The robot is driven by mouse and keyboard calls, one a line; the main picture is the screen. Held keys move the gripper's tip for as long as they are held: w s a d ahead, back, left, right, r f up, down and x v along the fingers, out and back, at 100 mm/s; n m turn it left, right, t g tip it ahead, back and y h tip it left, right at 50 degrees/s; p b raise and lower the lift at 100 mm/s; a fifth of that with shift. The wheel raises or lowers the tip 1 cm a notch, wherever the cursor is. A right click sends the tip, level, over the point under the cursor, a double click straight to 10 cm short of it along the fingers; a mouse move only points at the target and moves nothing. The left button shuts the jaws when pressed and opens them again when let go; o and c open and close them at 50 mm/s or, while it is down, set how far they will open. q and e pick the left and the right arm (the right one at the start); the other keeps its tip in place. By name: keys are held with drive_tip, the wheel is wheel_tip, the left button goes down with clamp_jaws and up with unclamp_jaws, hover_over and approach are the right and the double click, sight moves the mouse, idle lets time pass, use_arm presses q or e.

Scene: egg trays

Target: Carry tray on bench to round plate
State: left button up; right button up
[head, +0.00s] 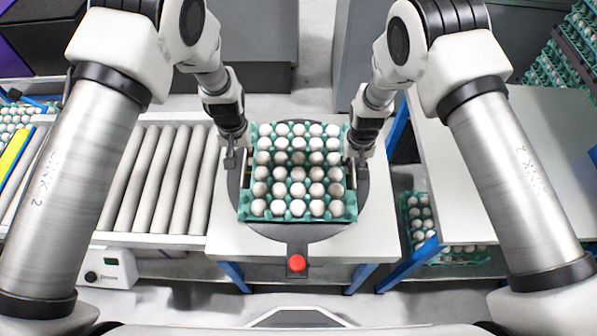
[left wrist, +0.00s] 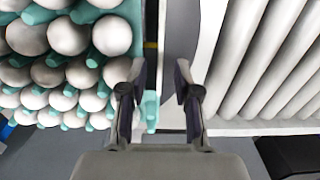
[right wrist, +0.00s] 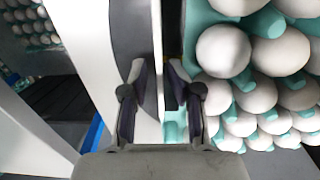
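A teal egg tray (head: 246,211) full of whitish eggs is over the dark round plate (head: 325,231) on the white stand. It looks level, and I cannot tell for sure whether it rests on the plate. My left gripper (head: 236,160) is at the tray's left side, and my right gripper (head: 359,160) is at its right side. In the left wrist view, the fingers (left wrist: 158,88) are apart, with a teal tray tab (left wrist: 151,108) showing between them. In the right wrist view, the fingers (right wrist: 158,86) are also apart, with a teal tab (right wrist: 175,126) near the gap. Neither gripper visibly pinches the tray.
A roller conveyor (head: 160,180) joins the stand's left side. A grey-white bench (head: 500,150) with a clear top stands at the right. More egg trays (head: 418,222) sit below it and at the far right. A red button (head: 297,263) is in front of the plate.

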use_arm(q)
wheel_tip(320, 180, up, 4)
drive_tip(key=shift+f, duration=0.2)
use_arm(e)
drive_tip(key=shift+r, duration=0.3)
wheel_tip(320, 180, up, 12)
drive_tip(key=shift+f, duration=0.25)
